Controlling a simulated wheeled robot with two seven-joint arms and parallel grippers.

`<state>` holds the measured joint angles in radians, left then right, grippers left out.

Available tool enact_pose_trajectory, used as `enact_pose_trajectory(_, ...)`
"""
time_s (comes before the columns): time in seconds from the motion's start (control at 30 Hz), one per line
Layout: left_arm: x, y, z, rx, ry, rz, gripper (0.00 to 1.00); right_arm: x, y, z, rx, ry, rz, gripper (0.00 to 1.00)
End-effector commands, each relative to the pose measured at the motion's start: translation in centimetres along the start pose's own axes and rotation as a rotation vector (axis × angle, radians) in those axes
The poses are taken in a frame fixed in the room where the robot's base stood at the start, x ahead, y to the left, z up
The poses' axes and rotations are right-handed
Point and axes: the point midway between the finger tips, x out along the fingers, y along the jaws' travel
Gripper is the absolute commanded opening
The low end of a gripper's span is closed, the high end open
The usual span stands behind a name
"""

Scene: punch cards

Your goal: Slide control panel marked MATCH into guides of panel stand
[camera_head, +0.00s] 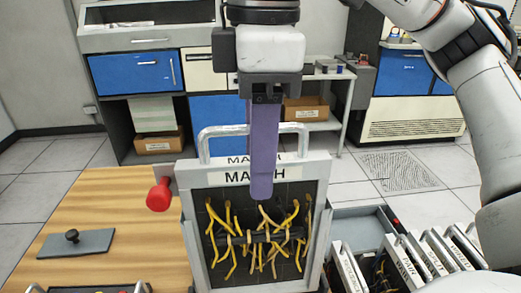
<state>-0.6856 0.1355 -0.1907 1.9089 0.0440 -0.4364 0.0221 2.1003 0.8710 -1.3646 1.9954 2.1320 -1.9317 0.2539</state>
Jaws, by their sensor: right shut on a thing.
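The control panel marked MATCH (212,181) stands upright in the middle, with yellow wires on its dark face and a grey loop handle (204,145) on top. My right gripper (262,192) comes down from above, its purple fingers seen edge-on in front of the label. It is shut on the panel, at the handle or top edge; the fingers hide the exact contact. Grey upright framing (188,243) with a red knob (159,195) beside it appears to be the panel stand. I cannot tell how far the panel sits in the guides. My left gripper is not in view.
A wooden tabletop (120,205) lies to the left, with a grey plate with a black knob (75,243) on it. At right, a rack holds several labelled panels (425,252). Blue cabinets (130,72) stand behind, across open floor.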

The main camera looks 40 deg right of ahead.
Motion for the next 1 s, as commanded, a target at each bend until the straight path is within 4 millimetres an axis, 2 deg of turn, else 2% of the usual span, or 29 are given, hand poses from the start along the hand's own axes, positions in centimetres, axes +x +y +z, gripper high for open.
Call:
enact_pose_trajectory(0.03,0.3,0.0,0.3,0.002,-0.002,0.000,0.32,2.0,-0.7,0.1,-0.014,-0.035,-0.042,0.41)
enact_pose_trajectory(0.1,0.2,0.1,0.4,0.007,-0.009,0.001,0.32,2.0,-0.7,0.1,-0.015,-0.035,-0.042,0.41)
enact_pose_trajectory(0.27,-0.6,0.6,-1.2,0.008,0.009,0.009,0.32,-1.4,-0.7,0.0,-0.013,-0.025,-0.030,0.41)
enact_pose_trajectory(0.33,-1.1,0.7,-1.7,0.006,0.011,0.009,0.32,-3.4,-0.6,0.1,-0.010,-0.019,-0.021,0.41)
enact_pose_trajectory(0.5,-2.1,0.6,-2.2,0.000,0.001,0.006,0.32,-7.5,-0.6,0.1,-0.004,-0.007,-0.006,0.41)
enact_pose_trajectory(0.6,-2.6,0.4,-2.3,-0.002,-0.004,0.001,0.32,-9.1,-0.6,0.2,-0.002,-0.003,0.000,0.41)
enact_pose_trajectory(0.8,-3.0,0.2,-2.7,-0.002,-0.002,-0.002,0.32,-10.5,-0.6,0.2,-0.001,0.001,0.003,0.41)
enact_pose_trajectory(1.0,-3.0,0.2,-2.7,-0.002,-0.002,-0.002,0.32,-10.6,-0.6,0.2,-0.001,0.003,0.004,0.41)
